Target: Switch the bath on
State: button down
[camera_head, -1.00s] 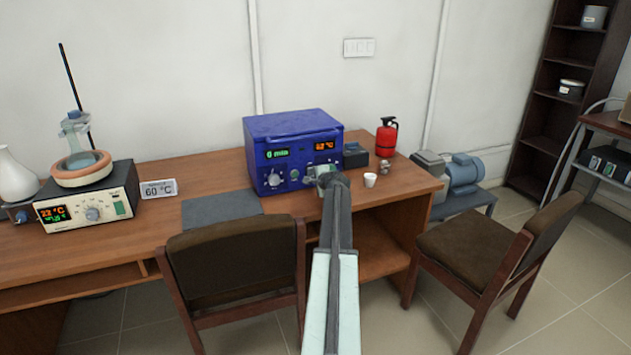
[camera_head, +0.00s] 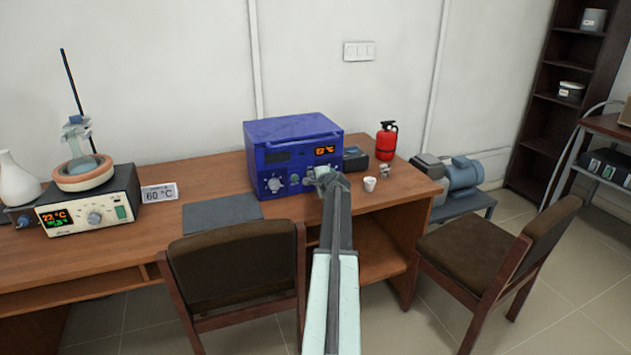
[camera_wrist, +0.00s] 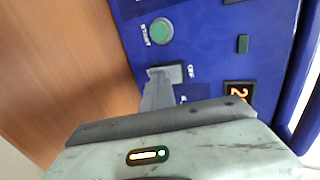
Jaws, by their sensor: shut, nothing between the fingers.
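A blue box-shaped unit (camera_head: 292,150) stands on the desk. It has a knob (camera_head: 273,185) at lower left, a dark display window and a lit orange display (camera_head: 325,150). I cannot tell for certain whether it is the bath. My gripper (camera_head: 322,178) is shut and empty at its front panel. In the wrist view its narrow fingertips (camera_wrist: 158,76) are at a grey rocker switch (camera_wrist: 173,74), seeming to touch it. A round green START button (camera_wrist: 161,31) is beside the switch. The fingers partly hide the switch.
A white heater (camera_head: 90,212) with lit display and a round vessel (camera_head: 83,172) stands at left, beside a "60 °C" sign (camera_head: 160,193). A white cup (camera_head: 370,184) and red extinguisher (camera_head: 387,141) are right of the unit. Two chairs (camera_head: 238,270) stand in front.

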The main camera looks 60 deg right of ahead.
jog(key=p+v, duration=0.4)
jog(key=v, duration=0.9)
jog(key=shift+s+a+f+p, duration=0.2)
jog(key=shift+s+f+p, duration=0.1)
jog(key=shift+s, duration=0.2)
